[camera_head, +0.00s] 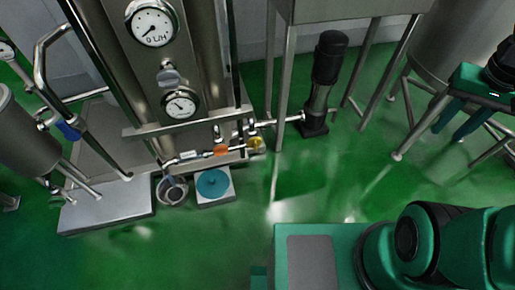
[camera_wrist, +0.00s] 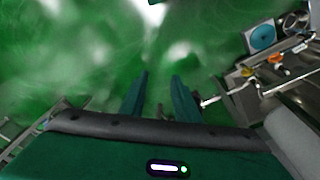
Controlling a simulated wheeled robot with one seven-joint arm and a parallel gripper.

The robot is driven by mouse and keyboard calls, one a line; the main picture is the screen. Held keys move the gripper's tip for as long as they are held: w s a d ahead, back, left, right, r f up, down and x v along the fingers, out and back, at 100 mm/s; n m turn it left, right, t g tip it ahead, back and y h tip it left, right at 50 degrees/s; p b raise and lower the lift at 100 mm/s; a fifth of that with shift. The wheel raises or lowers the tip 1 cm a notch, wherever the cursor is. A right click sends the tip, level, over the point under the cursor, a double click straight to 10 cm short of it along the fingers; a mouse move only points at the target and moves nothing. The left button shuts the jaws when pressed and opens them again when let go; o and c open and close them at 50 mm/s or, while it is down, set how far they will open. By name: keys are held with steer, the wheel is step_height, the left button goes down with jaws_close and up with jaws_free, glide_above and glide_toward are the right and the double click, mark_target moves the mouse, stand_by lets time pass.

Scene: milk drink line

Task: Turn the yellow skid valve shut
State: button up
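The yellow valve (camera_head: 256,143) is small and sits at the right end of the low pipe at the foot of the steel skid. It also shows small in the wrist view (camera_wrist: 247,72), right of my fingers. Its handle angle is too small to tell. My gripper (camera_head: 446,132) is at the far right of the head view, well away from the valve. In the wrist view its two teal fingers (camera_wrist: 160,75) stand apart with nothing between them but green floor behind.
An orange valve (camera_head: 221,151) is on the same pipe, left of the yellow one. A blue-topped round thing (camera_head: 212,183) and a steel bucket (camera_head: 172,192) stand below. A black-topped pump (camera_head: 325,80) and steel table legs (camera_head: 283,95) stand between valve and gripper. The front floor is clear.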

steer(key=w+a+f+n+t, duration=0.1)
steer(key=w+f+n, duration=0.15)
steer(key=w, duration=0.75)
steer(key=w+a+f+n+t+h, duration=0.15)
steer(key=w+f, duration=0.25)
steer(key=w, duration=0.6)
steer(key=w+a+f+n+t+y, duration=0.1)
steer(key=w+a+f+t, duration=0.15)
steer(key=w, duration=0.75)
steer(key=w+a+f+n+t+y, duration=0.2)
steer(key=w+a+f+n+t, duration=0.1)
steer(key=w+a+f, duration=1.2)
steer(key=n+t+y, duration=0.1)
steer(key=t+y, duration=0.4)
steer(key=t, duration=0.1)
glide_above(256, 145)
steer(key=s+d, duration=0.1)
steer(key=d, duration=0.2)
step_height(256, 145, down, 30)
steer(key=s+f+t, duration=0.2)
steer(key=s+f, duration=0.5)
steer(key=s, duration=0.4)
steer(key=shift+m+h, duration=0.25)
steer(key=shift+m, duration=0.05)
steer(key=x, duration=1)
steer(key=shift+w+d+r, duration=0.15)
steer(key=shift+w+r, duration=0.05)
steer(key=shift+w, duration=0.2)
